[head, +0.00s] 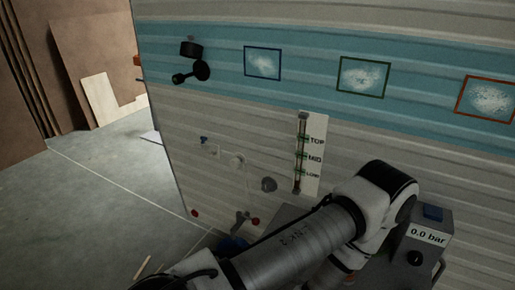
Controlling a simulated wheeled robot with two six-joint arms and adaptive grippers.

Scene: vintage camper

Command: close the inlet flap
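The wall of the camper (235,115) carries several small fittings. At its upper left, a dark squat round piece (191,48) sits just above a black fitting with two rounded ends (192,73). These may be the inlet and its flap, but I cannot tell for sure, nor whether the flap is raised. Lower down are a small pale fitting (208,147), a pale round fitting (237,160) and a grey round cap (268,184). One of my arms crosses the lower middle, well below the black fittings. Neither gripper's fingers show.
A level gauge (309,155) marked TOP, MID and LOW is on the wall. A grey box with a "0.0 bar" display (429,235) stands at lower right. Three framed pictures, one blue-framed (262,63), line the blue band. Open floor (95,210) lies left.

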